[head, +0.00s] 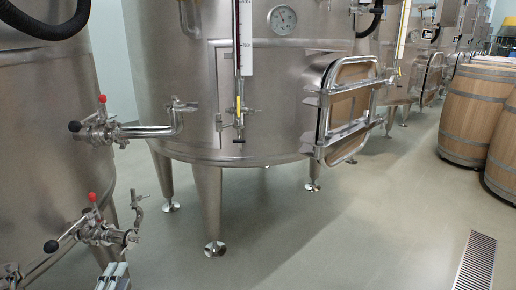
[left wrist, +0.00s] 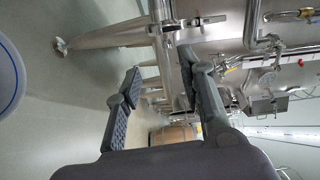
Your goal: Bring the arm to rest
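My left gripper (head: 114,275) shows only in part at the bottom left edge of the head view, in front of the left steel vat (head: 50,130). In the left wrist view my left gripper (left wrist: 160,64) has its two dark padded fingers spread apart, with nothing between them. Steel vat legs and pipework show behind the fingers, and the picture is turned on its side. My right gripper is in neither view.
Valves with red and black knobs (head: 90,232) stick out of the left vat close to my left gripper. Wooden barrels (head: 473,112) stand at right. The middle floor is clear around a drain grate (head: 475,262).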

